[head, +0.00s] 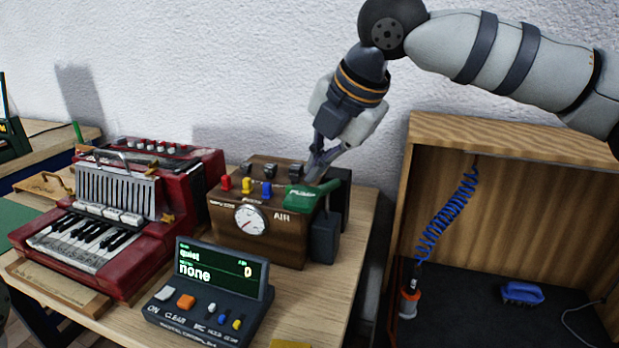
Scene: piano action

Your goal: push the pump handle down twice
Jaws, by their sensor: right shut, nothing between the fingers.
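The pump handle (313,196) is a green lever marked PUMP on the right side of a wooden air box (262,239). The box has a round gauge (251,221), the word AIR, and red, yellow and blue knobs on top. My right gripper (316,170) is shut and empty, pointing down just above and behind the green handle. My left gripper is not in view.
A red accordion-like keyboard unit (130,215) stands left of the air box. A dark display box (215,290) reading "quiet", "none" and 0 stands in front. An open wooden cabinet (510,132) with a coiled blue cord (447,215) is at the right.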

